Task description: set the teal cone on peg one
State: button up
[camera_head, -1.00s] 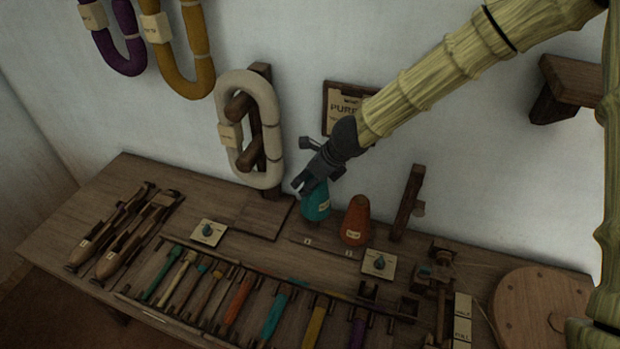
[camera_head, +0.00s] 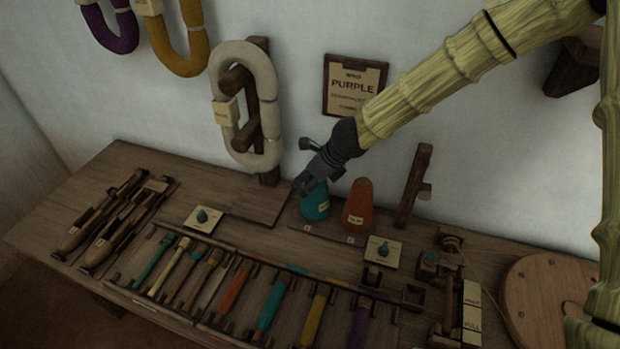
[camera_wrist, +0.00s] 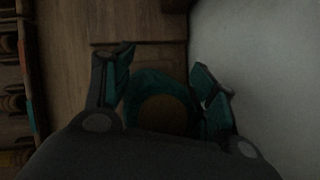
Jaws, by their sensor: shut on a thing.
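The teal cone (camera_head: 316,203) stands upright at the left end of a small peg board (camera_head: 330,234) at the back of the table. My gripper (camera_head: 304,186) is at its top, with the fingers closed around it. In the wrist view the teal cone (camera_wrist: 158,98) shows between the two dark fingers of my gripper (camera_wrist: 160,90). An orange cone (camera_head: 358,206) stands upright just to the right on the same board. The pegs are hidden, and I cannot tell whether the teal cone's base touches the board.
A rack of coloured bobbins (camera_head: 250,295) lies in front. Small dial cards (camera_head: 203,217) flank the board. A wooden post (camera_head: 412,188) stands to its right, and a cream skein (camera_head: 222,110) hangs at left. A "PURPLE" sign (camera_head: 355,86) is on the wall behind.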

dwell(0.3)
jog(key=o, duration=1.9)
notch_tip(320, 180, up, 8)
jog(key=p, duration=0.8)
jog(key=shift+r+p, duration=0.1)
jog(key=shift+p, duration=0.2)
